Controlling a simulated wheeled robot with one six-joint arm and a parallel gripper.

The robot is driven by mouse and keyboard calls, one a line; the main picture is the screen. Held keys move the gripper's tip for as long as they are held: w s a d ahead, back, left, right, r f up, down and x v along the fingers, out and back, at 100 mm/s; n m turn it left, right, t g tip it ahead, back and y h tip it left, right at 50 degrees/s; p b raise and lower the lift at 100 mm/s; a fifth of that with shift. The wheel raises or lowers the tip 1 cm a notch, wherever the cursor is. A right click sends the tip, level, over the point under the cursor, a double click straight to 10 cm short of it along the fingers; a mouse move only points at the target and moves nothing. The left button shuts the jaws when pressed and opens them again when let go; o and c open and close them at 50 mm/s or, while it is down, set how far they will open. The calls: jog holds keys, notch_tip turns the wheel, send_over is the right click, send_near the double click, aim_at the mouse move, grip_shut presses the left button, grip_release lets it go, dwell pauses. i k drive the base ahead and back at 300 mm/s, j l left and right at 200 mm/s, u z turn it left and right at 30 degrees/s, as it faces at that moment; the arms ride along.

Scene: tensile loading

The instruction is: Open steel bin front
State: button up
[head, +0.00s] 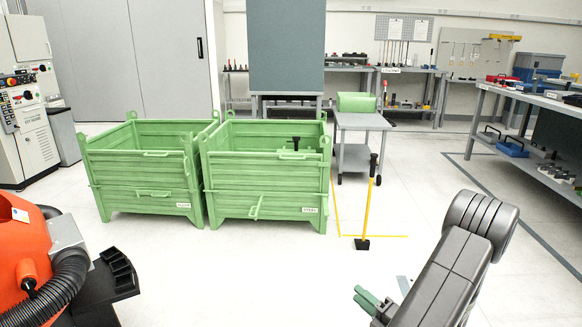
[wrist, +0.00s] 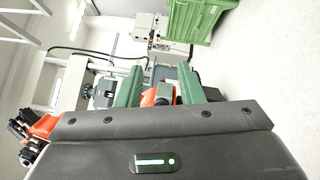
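The steel bin (head: 265,172) is the right one of two green metal bins on the floor in the head view. Its label reads STEEL. Its front panel looks upright and shut, with a handle on the top edge and a slanted lever low in the middle. My gripper (head: 366,299) is at the bottom of the head view, well in front and to the right of the bin, touching nothing. In the wrist view its two green fingers (wrist: 160,86) stand apart with nothing between them. A green bin (wrist: 194,18) shows at the top there; I cannot tell which.
The second green bin (head: 140,170) stands close on the left. A yellow-handled tool (head: 369,205) stands upright to the right, near a grey cart (head: 358,122). An orange machine (head: 22,255) is at lower left. The floor before the bins is clear.

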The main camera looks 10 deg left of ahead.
aim_at(260, 171)
jog(key=i+j, duration=0.25)
jog(key=i, duration=0.45)
jog(key=i+j+u, duration=0.1)
jog(key=i, duration=0.6)
jog(key=i+j, duration=0.3)
jog(key=i, duration=0.4)
jog(key=i+j+u, duration=0.1)
jog(key=i, duration=0.6)
